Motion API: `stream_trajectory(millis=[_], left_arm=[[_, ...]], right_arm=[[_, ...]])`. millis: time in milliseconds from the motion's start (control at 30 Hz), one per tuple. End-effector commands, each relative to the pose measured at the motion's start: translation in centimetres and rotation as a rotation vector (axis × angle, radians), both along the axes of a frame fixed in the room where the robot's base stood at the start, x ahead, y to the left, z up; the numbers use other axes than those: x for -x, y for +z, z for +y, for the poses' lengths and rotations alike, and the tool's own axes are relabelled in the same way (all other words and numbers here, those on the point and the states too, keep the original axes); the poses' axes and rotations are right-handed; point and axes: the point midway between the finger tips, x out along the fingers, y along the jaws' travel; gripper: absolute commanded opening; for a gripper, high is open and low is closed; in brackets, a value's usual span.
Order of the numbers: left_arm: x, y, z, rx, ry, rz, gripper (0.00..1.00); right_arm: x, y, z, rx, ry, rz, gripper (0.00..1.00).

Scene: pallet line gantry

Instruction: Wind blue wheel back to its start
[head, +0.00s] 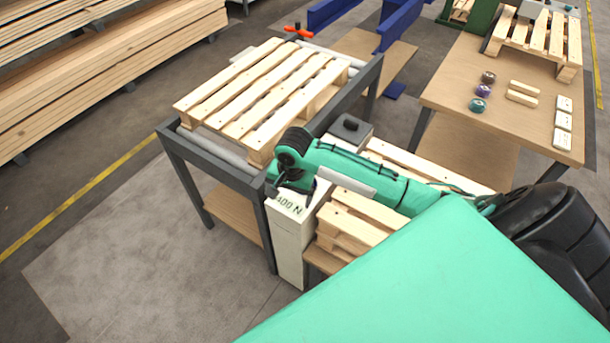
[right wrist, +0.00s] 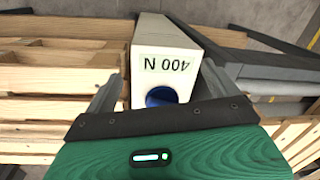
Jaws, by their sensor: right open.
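The blue wheel (right wrist: 161,97) shows in the right wrist view as a round dark-blue shape at the near end of a cream box marked "400 N" (right wrist: 166,45). Its lower part is hidden behind my gripper body. My right gripper (right wrist: 163,72) is open, with one finger on each side of the box end and the wheel between them; I cannot tell whether either finger touches. In the head view my right gripper (head: 294,192) is over the top of the cream box (head: 290,240), and the wheel is mostly hidden there. My left gripper is not in view.
A pallet (head: 265,90) lies on the grey roller frame (head: 185,150) left of the box. Stacked pallets (head: 345,222) stand close on its right. A wooden table (head: 470,75) with small coloured knobs, blocks and cards is at the upper right. Floor at lower left is clear.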

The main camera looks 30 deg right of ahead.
Motion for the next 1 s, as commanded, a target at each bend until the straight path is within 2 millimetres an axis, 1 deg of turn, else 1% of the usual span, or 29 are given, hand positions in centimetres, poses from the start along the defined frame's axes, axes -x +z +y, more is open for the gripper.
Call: stream_trajectory(millis=[33,100,200,300,400,467,567,667,1000], left_arm=[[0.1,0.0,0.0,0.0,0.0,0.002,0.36],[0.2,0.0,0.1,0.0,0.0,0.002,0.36],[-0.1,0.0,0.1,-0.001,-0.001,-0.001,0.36],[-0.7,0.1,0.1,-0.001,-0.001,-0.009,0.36],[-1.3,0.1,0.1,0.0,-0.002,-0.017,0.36],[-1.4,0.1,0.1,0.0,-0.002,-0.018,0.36],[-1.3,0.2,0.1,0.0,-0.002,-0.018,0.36],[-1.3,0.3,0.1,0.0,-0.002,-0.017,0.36],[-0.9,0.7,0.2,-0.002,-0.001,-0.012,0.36]], right_arm=[[-1.7,1.1,-1.8,0.018,-0.091,0.013,0.91],[-3.3,2.4,-3.9,0.028,-0.225,0.039,0.91],[-5.1,4.1,-6.5,0.039,-0.394,0.064,0.91],[-6.3,5.4,-8.5,0.044,-0.523,0.081,0.91],[-7.0,6.2,-9.6,0.046,-0.601,0.092,0.91],[-7.1,6.4,-10.0,0.046,-0.626,0.094,0.91],[-7.2,5.8,-10.1,0.046,-0.641,0.098,0.91],[-7.1,4.4,-10.1,0.046,-0.641,0.099,0.91],[-7.1,-2.8,-10.1,0.046,-0.639,0.099,0.91]])
